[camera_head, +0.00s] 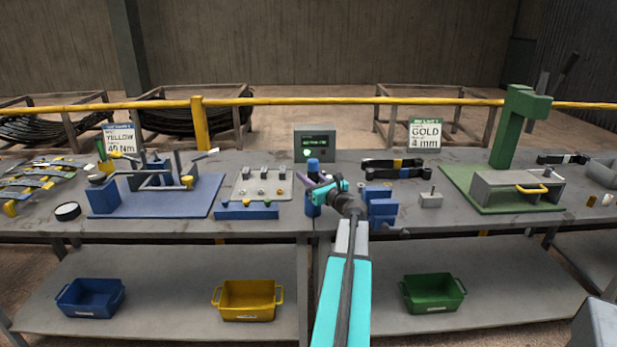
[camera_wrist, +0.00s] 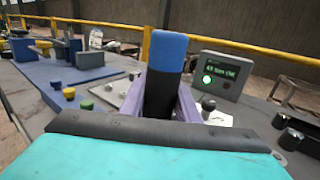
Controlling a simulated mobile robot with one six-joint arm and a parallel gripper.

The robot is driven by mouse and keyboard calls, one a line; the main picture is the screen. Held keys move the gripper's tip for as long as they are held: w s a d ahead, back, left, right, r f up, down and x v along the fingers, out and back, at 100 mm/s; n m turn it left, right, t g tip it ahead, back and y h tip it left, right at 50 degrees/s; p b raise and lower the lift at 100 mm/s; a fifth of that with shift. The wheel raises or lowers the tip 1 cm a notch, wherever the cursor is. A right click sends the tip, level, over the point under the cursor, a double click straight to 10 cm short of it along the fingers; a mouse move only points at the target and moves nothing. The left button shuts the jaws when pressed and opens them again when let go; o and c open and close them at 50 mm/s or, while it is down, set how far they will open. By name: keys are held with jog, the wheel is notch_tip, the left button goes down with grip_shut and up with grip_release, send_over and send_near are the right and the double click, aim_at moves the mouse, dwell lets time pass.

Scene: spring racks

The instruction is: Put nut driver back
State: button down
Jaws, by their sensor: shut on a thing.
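The nut driver, with a blue cap (camera_head: 313,164) and a black body, stands upright between the purple fingers of my gripper (camera_head: 316,186). In the wrist view the nut driver (camera_wrist: 167,52) rises between both fingers of my gripper (camera_wrist: 160,105), which is shut on it. Directly below the gripper in the head view is a blue upright block (camera_head: 312,206). The nut driver's lower end is hidden, so I cannot tell whether it sits in that block or is apart from it.
A blue strip with coloured knobs (camera_head: 246,211) and a pale plate lie left of the gripper. A blue fixture (camera_head: 381,207) stands close on the right. A small screen (camera_head: 314,145) is behind; the green press (camera_head: 510,140) is far right. Bins sit on the lower shelf (camera_head: 190,260).

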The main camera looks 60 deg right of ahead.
jog(key=shift+f, duration=0.1)
jog(key=c, duration=1.4)
grip_release()
jog(key=shift+o, duration=0.2)
jog(key=b+v, duration=0.2)
jog(key=v, duration=1)
